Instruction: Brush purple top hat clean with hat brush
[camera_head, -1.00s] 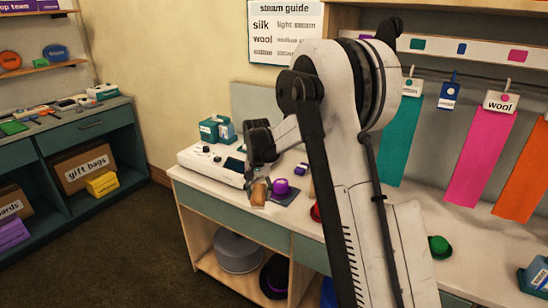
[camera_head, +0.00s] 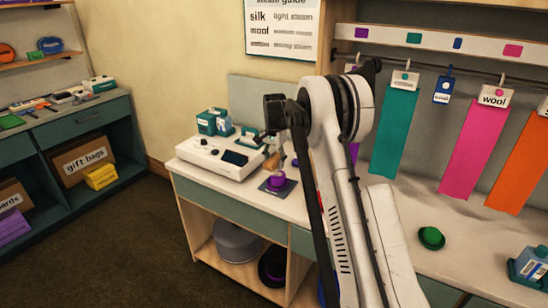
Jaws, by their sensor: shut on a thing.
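The small purple top hat (camera_head: 278,181) stands upright on a dark mat (camera_head: 266,187) on the white counter. My gripper (camera_head: 271,152) is just above and slightly left of the hat. It is shut on the brown hat brush (camera_head: 272,163), which hangs over the hat's crown. A small gap seems to show between brush and hat, but I cannot be sure they are apart. Part of the gripper is hidden behind my arm. Any dust on the hat is too small to make out.
A white steamer unit (camera_head: 215,155) sits left of the hat, with teal boxes (camera_head: 214,122) behind it. A small green hat (camera_head: 431,238) and a teal bottle tray (camera_head: 529,268) are at the right. Fabric strips (camera_head: 476,145) hang over the counter's back.

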